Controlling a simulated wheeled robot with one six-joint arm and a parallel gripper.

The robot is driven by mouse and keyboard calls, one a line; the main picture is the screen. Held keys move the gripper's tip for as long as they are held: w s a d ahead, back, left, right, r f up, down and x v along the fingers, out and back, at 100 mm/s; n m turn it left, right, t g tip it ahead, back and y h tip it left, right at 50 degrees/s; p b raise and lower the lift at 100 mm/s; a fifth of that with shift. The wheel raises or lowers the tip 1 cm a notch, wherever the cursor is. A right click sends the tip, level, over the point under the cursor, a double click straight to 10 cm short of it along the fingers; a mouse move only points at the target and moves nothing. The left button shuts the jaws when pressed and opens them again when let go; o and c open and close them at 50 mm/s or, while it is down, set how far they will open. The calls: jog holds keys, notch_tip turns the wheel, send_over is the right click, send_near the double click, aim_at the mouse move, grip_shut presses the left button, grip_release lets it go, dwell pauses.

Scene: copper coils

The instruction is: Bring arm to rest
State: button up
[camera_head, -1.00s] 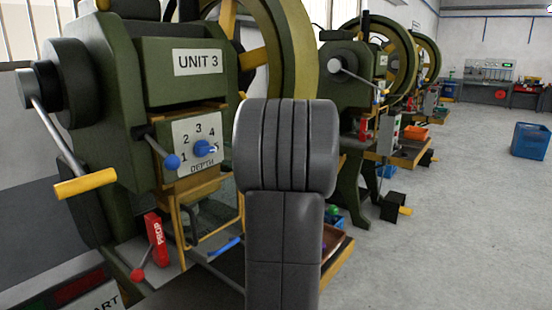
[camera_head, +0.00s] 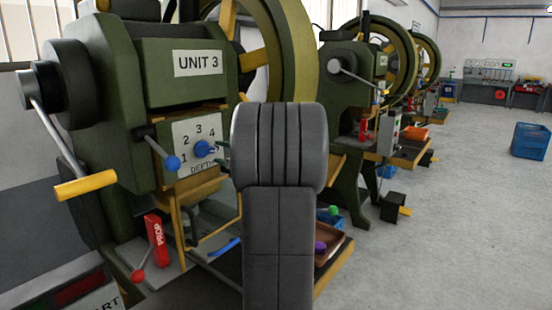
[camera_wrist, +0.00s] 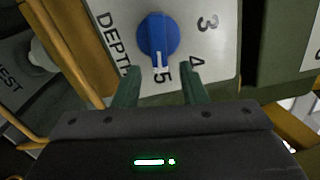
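My gripper (camera_wrist: 160,82) shows in the wrist view with its two green fingers apart and nothing between them. The blue dial knob (camera_wrist: 157,38) on the white DEPTH plate (camera_wrist: 215,55) lies just beyond the fingertips. Its white mark points at the 5. In the head view the knob (camera_head: 205,148) sits on the plate (camera_head: 185,132) of the green UNIT 3 press (camera_head: 165,75).
A lever with a yellow handle (camera_head: 86,185) sticks out at the left of the press. A blue-knobbed lever (camera_head: 172,162) is close beside the plate. A red STOP block (camera_head: 156,240) is below. A brown tray (camera_head: 331,258) is right of my arm.

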jog(key=x, duration=0.3)
jog(key=shift+s+d+r+n, duration=0.1)
jog(key=shift+r+n, duration=0.05)
jog(key=shift+n, duration=0.4)
jog(key=shift+d+r+n, duration=0.1)
jog(key=shift+r+n, duration=0.05)
jog(key=shift+n, duration=0.4)
jog(key=shift+a+r+n, duration=0.1)
jog(key=shift+r+n, duration=0.1)
jog(key=shift+n, duration=0.65)
jog(key=shift+r+n, duration=0.15)
jog(key=shift+n, duration=0.7)
jog(key=shift+s, duration=0.15)
